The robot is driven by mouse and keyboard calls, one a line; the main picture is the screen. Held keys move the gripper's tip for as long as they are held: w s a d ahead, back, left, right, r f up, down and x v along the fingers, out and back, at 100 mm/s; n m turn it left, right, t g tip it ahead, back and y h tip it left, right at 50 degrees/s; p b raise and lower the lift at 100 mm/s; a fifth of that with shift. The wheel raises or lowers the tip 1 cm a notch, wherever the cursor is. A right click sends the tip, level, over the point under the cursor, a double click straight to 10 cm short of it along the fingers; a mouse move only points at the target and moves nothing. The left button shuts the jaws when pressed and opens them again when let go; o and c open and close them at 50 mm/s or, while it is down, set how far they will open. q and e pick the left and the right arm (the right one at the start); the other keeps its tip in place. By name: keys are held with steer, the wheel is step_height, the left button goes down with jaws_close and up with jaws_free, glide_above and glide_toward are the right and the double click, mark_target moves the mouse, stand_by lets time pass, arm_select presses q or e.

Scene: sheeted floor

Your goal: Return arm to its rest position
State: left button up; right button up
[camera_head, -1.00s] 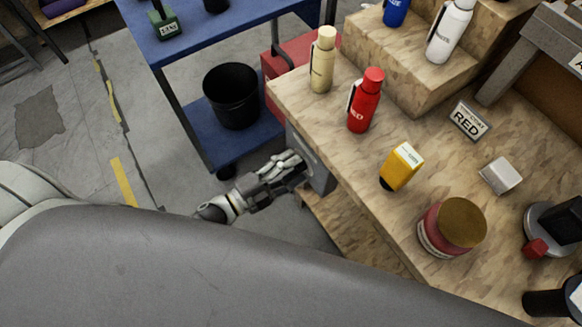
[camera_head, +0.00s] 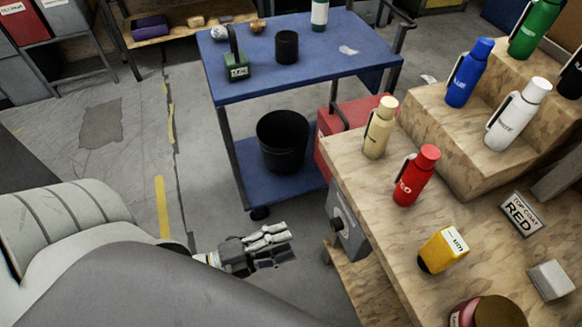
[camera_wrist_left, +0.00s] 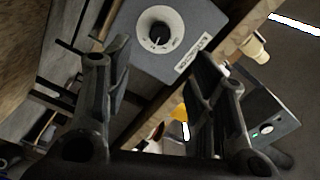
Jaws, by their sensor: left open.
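My left gripper (camera_head: 268,245) is low in the head view, over the floor and left of the wooden workbench (camera_head: 385,240). It is apart from the bench and from the grey box (camera_head: 347,222) on the bench's side. In the left wrist view the two dark fingers of my left gripper (camera_wrist_left: 160,100) stand wide apart with nothing held between them. The grey box with a round white dial (camera_wrist_left: 160,28) shows beyond the fingers there. My right gripper does not show in either view.
A blue cart (camera_head: 310,82) with a black bin (camera_head: 283,142) on its lower shelf stands behind the gripper. The floor (camera_head: 120,160) to the left is clear.

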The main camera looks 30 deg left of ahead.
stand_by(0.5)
arm_select(q)
steer(key=s+a+f+n+g+y, duration=0.1)
steer(key=a+f+n+y, duration=0.2)
steer(key=f, duration=0.5)
steer(key=s+a+f+n+g+y+p, duration=0.1)
steer(key=f+n+g+y, duration=0.15)
steer(key=f+n, duration=0.35)
steer(key=s+a+f+n+y, duration=0.1)
steer(key=a+f+n+y, duration=0.2)
steer(key=f, duration=0.6)
steer(key=s+d+f+n+g+y, duration=0.1)
steer(key=s+f+n+g, duration=0.2)
steer(key=s+f+g, duration=0.2)
steer(key=s+d+f+n+g+y+p, duration=0.1)
steer(key=s+f+n+g, duration=0.2)
steer(key=s+f, duration=0.6)
steer(key=s+g, duration=0.1)
steer(key=s, duration=0.4)
steer(key=shift+s+d+f+n+g, duration=0.15)
steer(key=shift+d+f+n+g, duration=0.15)
steer(key=shift+f+g, duration=0.05)
